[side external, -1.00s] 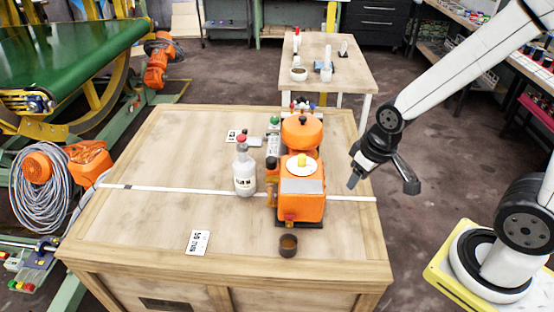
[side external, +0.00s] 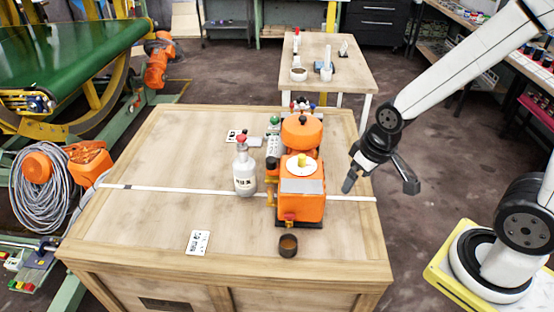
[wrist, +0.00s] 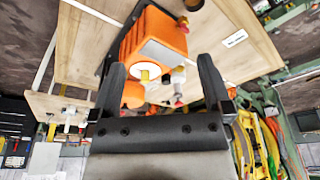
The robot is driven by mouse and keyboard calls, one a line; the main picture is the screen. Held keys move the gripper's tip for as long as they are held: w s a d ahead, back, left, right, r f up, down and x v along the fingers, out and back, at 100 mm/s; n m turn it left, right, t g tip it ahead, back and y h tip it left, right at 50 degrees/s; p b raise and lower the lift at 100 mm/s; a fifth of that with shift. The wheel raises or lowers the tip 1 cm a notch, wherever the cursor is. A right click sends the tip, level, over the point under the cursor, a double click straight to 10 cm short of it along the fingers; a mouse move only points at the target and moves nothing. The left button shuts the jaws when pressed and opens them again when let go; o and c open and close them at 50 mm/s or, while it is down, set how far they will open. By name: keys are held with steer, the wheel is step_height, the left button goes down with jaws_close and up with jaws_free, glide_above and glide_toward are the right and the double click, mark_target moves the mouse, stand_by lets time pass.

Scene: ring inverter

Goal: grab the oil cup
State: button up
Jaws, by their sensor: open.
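A small dark brown cup (side external: 288,246), which I take to be the oil cup, stands upright on the wooden workbench (side external: 130,225) near its front edge, just in front of the orange machine (side external: 302,205). In the wrist view a dark round shape at the top edge (wrist: 193,4) looks like the same cup, partly cut off. My gripper (side external: 379,184) is open and empty, above the bench's right edge, to the right of the machine and apart from the cup. In the wrist view my gripper's two dark fingers (wrist: 162,72) are spread, with nothing held between them.
A white bottle with a red cap (side external: 245,172) stands left of the machine. A printed card (side external: 198,242) lies left of the cup. A white strip (side external: 165,189) crosses the bench. The bench's front right corner is clear. A smaller table (side external: 345,65) stands behind.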

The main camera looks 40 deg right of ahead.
mark_target(288, 246)
steer(key=s+a+f+m+g+y, duration=0.2)
steer(key=a+f+m+g+y, duration=0.4)
steer(key=a+f+m+y, duration=0.35)
steer(key=w+d+f+m+t+y, duration=0.1)
steer(key=w+f+m+t, duration=0.3)
steer(key=m+t, duration=0.4)
steer(key=w+d+f+m+t+y, duration=0.2)
steer(key=w+d+f+m+t, duration=0.2)
steer(key=f+m+t, duration=0.3)
steer(key=shift+w+d+f+m+t, duration=0.15)
steer(key=shift+w+d+m+t, duration=0.15)
steer(key=shift+w+m+t, duration=0.7)
steer(key=shift+s+m+g, duration=0.2)
steer(key=shift+m+g, duration=0.05)
steer(key=shift+g, duration=0.15)
steer(key=shift+w+a+f, duration=0.15)
steer(key=shift+a+f, duration=0.05)
steer(key=shift+f, duration=1.8)
steer(key=shift+w+a+f, duration=0.1)
steer(key=shift+a+f, duration=0.05)
steer(key=shift+f, duration=1.8)
steer(key=shift+x, duration=0.85)
